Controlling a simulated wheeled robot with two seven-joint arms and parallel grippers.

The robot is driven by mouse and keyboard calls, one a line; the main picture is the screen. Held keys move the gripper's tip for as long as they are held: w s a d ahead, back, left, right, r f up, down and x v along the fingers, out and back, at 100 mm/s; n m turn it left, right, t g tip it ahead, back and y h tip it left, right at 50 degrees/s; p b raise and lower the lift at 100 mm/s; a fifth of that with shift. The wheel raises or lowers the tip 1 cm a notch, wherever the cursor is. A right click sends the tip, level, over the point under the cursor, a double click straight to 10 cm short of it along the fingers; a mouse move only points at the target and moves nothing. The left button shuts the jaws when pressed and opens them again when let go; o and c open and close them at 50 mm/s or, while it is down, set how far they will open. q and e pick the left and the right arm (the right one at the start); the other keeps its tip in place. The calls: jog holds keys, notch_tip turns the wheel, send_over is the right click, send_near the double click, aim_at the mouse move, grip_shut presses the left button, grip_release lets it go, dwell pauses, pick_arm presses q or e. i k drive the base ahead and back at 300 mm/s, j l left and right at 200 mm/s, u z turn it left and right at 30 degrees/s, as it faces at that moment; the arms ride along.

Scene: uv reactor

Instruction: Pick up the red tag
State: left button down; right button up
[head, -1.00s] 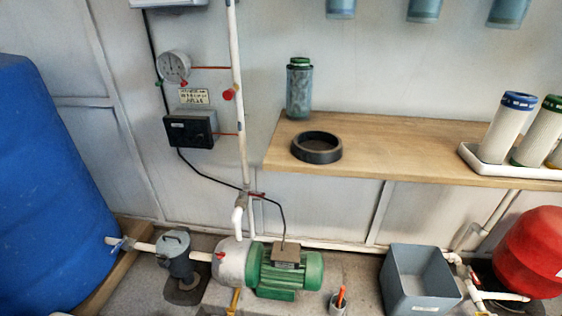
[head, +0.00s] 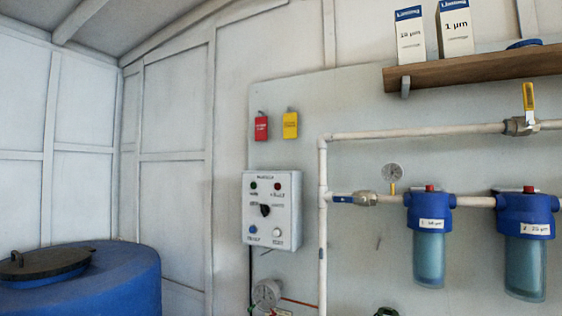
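The red tag (head: 261,127) hangs on the grey wall panel in the head view, left of centre and above the control box. A yellow tag (head: 290,125) hangs just to its right, with a small gap between them. Both hang upright from small hooks or loops at their tops. Nothing covers the red tag. Neither of my grippers shows in the head view.
A control box (head: 272,210) with a knob and buttons is below the tags. White pipes (head: 323,240) run to its right, with blue filter housings (head: 429,208). A wooden shelf (head: 470,69) holds boxes at upper right. A blue tank (head: 95,283) stands lower left.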

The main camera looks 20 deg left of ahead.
aim_at(261, 122)
jog(key=j, duration=0.65)
jog(key=i+j, duration=0.1)
jog(key=j, duration=0.55)
